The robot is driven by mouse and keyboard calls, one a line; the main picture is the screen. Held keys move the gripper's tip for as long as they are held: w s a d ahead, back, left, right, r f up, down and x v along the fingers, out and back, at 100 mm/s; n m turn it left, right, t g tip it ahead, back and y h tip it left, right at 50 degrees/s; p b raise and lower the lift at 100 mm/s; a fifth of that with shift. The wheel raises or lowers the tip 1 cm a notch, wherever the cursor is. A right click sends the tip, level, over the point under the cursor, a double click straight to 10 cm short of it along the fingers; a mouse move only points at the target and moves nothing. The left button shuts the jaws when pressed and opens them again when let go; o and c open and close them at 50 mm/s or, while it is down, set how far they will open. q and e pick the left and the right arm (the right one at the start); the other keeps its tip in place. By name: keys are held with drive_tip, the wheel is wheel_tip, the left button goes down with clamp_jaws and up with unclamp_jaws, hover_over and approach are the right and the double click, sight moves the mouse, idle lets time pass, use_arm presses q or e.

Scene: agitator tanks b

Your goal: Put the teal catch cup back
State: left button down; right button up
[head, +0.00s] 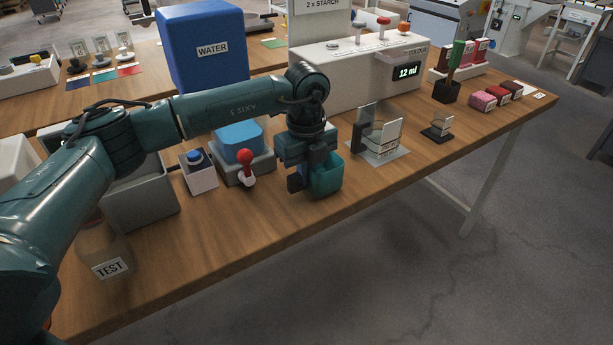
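The teal catch cup (328,180) is a small open box-like cup near the front of the wooden table, right of the red-knobbed lever. My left gripper (307,178) reaches down from above and is at the cup's left side. It appears shut on the cup, with a dark finger at the left; the far finger is hidden. Whether the cup touches the table cannot be told. My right gripper is not in view.
A lever with a red knob (245,160) and a blue-topped grey block (238,142) stand left of the cup. A white dispenser (345,75) reading 12 ml stands behind. A TEST jar (105,255) is front left.

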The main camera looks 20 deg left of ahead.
use_arm(q)
drive_tip(key=shift+f, duration=0.4)
drive_tip(key=shift+f, duration=0.1)
drive_tip(key=shift+f, duration=0.15)
drive_tip(key=c, duration=1.7)
unclamp_jaws()
wheel_tip(320, 180, up, 13)
drive_tip(key=shift+f, duration=0.2)
